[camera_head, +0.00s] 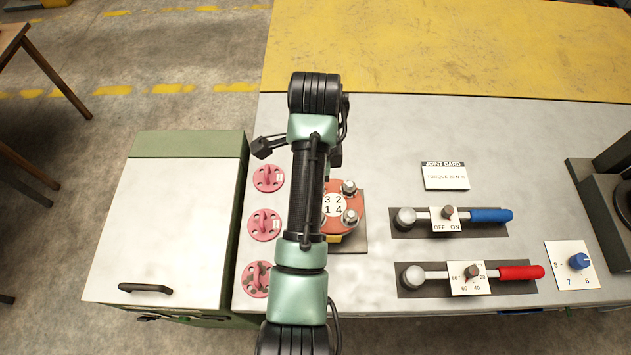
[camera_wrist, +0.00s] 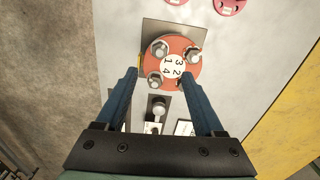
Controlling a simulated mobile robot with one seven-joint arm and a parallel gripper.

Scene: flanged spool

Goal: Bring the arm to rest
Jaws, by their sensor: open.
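The orange-red round flange of the spool (camera_head: 341,226) stands on a dark square plate (camera_head: 358,246), partly behind my arm. It has bolts around a white label numbered 1 to 4. In the wrist view the flange (camera_wrist: 174,44) lies beyond and partly between the fingertips; I cannot tell the height gap.
Pink discs (camera_head: 264,224) lie left of my arm. To the right are a blue-handled lever (camera_head: 490,216), a red-handled lever (camera_head: 520,272), a joint card (camera_head: 445,176) and a blue knob (camera_head: 579,261). A dark stand (camera_head: 590,200) is at the right edge. A cabinet (camera_head: 170,220) stands left.

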